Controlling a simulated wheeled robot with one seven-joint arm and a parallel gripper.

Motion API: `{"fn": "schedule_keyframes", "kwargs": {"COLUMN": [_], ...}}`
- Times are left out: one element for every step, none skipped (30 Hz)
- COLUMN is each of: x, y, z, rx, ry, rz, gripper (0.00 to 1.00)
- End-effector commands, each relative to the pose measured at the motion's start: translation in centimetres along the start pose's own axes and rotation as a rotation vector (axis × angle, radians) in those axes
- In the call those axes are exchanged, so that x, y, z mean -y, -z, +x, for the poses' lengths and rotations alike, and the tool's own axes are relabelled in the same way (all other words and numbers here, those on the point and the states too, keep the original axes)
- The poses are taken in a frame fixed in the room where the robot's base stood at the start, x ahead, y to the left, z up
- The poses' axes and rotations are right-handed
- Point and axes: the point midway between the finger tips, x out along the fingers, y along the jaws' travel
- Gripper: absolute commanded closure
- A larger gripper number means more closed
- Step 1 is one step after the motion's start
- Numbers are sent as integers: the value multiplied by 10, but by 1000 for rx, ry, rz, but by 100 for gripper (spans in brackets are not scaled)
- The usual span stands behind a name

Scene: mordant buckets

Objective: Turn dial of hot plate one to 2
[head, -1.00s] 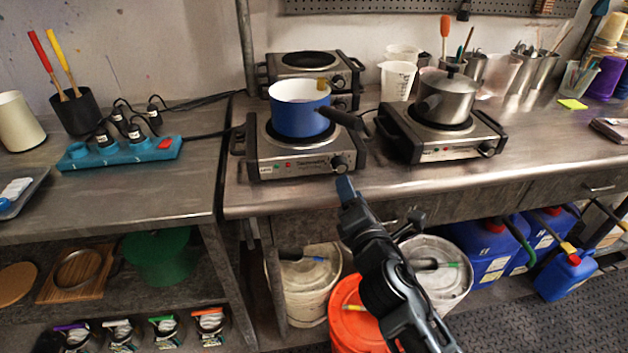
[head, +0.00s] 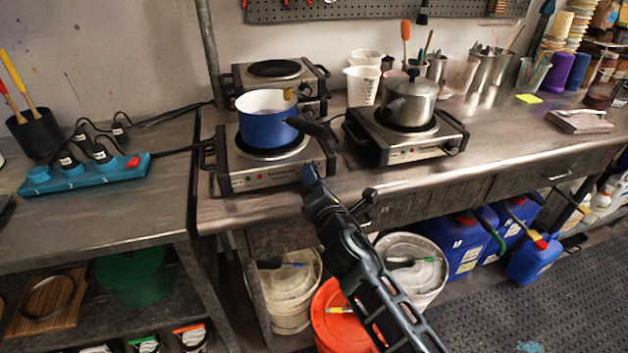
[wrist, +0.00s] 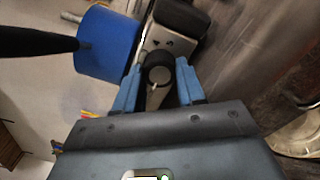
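A steel hot plate (head: 240,183) with a blue pot (head: 265,128) on it stands at the bench's front edge in the head view; I take it as hot plate one, but its label is too small to read. My gripper (head: 311,172) is at its front right corner and covers the dial there. In the wrist view, the round black dial (wrist: 158,74) with a pale pointer line sits between the two blue fingers of my gripper (wrist: 158,80). The fingers are apart, with visible gaps on both sides of the dial. The dial's numbers are not legible.
A second hot plate (head: 425,150) with a lidded steel pot (head: 410,103) stands to the right, and a third (head: 310,82) behind. The blue pot's dark handle (head: 310,127) reaches out above my gripper. Buckets stand below the bench, including an orange one (head: 330,310).

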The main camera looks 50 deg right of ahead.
Motion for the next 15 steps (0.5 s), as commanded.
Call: {"fn": "schedule_keyframes", "kwargs": {"x": [0, 0, 0, 0, 0, 0, 0, 0, 0, 0, 0, 0, 0, 0, 0], "y": [0, 0, 0, 0, 0, 0, 0, 0, 0, 0, 0, 0, 0, 0, 0], "z": [0, 0, 0, 0, 0, 0, 0, 0, 0, 0, 0, 0, 0, 0, 0], "rx": [0, 0, 0, 0, 0, 0, 0, 0, 0, 0, 0, 0, 0, 0, 0], "ry": [0, 0, 0, 0, 0, 0, 0, 0, 0, 0, 0, 1, 0, 0, 0], "rz": [0, 0, 0, 0, 0, 0, 0, 0, 0, 0, 1, 2, 4, 7, 13], "gripper": [66, 69, 73, 76, 79, 82, 85, 88, 92, 92, 92, 92, 92, 92, 92]}}
